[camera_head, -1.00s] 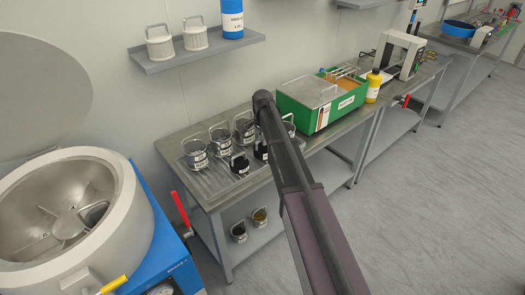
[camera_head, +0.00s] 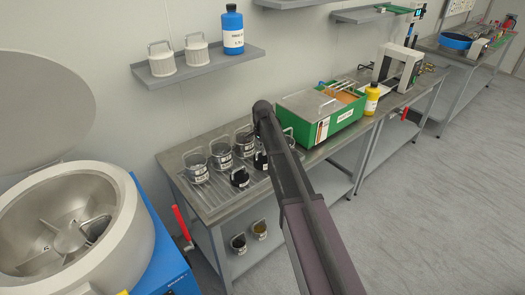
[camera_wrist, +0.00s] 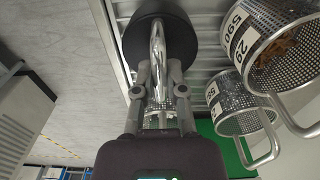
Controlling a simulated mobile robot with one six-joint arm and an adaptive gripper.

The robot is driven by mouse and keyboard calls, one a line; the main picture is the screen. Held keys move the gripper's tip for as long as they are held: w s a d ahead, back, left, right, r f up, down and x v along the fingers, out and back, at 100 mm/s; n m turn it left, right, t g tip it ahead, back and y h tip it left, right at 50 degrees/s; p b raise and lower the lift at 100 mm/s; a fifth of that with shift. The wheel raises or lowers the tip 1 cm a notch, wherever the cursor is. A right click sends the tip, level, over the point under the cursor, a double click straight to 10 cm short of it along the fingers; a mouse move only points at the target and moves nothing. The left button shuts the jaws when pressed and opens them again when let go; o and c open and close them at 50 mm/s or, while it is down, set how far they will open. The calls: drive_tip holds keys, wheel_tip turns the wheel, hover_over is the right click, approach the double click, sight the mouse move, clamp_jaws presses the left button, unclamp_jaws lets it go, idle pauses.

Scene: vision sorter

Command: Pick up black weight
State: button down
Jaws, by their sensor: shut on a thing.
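A black weight (camera_wrist: 186,42), a round disc with a shiny metal handle, fills the top middle of the wrist view. My gripper (camera_wrist: 158,72) is shut on its handle, one finger on each side. The disc is over or close to a ribbed metal surface; I cannot tell whether it touches.
Labelled mesh baskets (camera_wrist: 246,42) stand right of the weight; they also show on the metal table (camera_head: 210,208) in the head view. A green box (camera_head: 308,133) and yellow bottle (camera_head: 371,98) stand farther right. A round open machine (camera_head: 70,245) is at the left.

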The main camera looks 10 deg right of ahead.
wheel_tip(320, 180, up, 2)
drive_tip(key=shift+r+p, duration=0.1)
drive_tip(key=shift+p, duration=0.6)
drive_tip(key=s+r+p, duration=0.1)
drive_tip(key=s, duration=1.5)
drive_tip(key=shift+d, duration=0.2)
drive_tip(key=shift+s, duration=0.2)
